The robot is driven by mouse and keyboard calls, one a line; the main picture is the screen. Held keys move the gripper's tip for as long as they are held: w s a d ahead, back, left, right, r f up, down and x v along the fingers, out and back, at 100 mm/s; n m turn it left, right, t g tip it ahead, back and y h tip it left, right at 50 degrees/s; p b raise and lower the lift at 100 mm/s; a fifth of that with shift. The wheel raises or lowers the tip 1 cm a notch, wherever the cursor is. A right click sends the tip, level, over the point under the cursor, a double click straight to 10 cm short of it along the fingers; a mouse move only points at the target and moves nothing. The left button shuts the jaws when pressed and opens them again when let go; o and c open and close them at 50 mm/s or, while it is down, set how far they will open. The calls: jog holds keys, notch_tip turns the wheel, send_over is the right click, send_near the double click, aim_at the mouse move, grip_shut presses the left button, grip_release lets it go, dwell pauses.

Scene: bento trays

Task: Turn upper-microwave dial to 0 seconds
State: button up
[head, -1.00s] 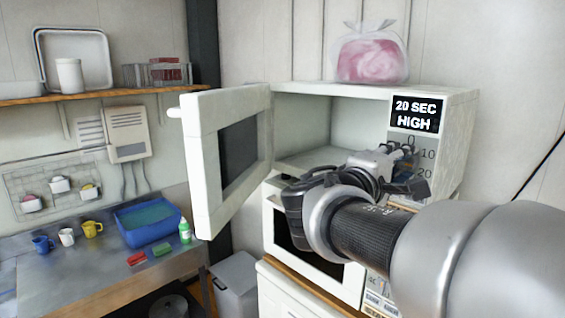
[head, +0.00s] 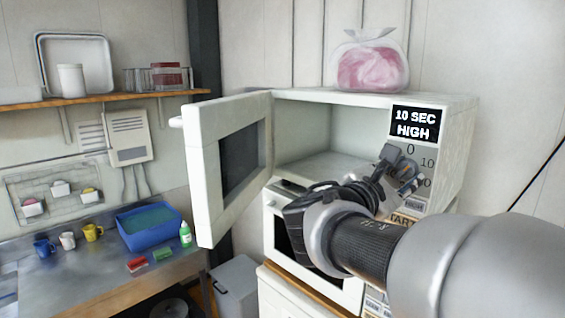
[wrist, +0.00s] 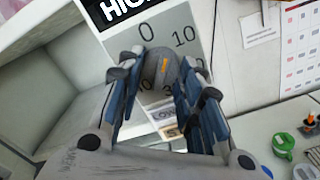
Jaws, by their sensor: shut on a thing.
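The upper microwave (head: 452,135) stands with its door (head: 207,165) swung open to the left. Its display (head: 414,123) reads "10 SEC HIGH". The dial (wrist: 160,66) is a round grey knob with a short orange mark; it sits below the printed 0 and beside the 10 in the wrist view. My gripper (head: 402,172) is at the control panel and covers most of the dial in the head view. In the wrist view, the blue-padded fingers of my gripper (wrist: 160,80) are shut on the dial from both sides.
A lower microwave (head: 354,287) stands beneath. A pink bag (head: 371,68) sits on top of the upper one. A counter (head: 70,275) with a blue basin (head: 150,228) and mugs is at left. The wall right of the panel is bare in the head view.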

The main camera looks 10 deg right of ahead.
jog(key=n+p, duration=0.2)
jog(key=n, duration=0.2)
jog(key=shift+p, duration=0.3)
jog(key=shift+s+d+n+p, duration=0.1)
jog(key=shift+n+p, duration=0.85)
jog(key=shift+n, duration=0.65)
jog(key=o, duration=1)
jog(key=v, duration=1.2)
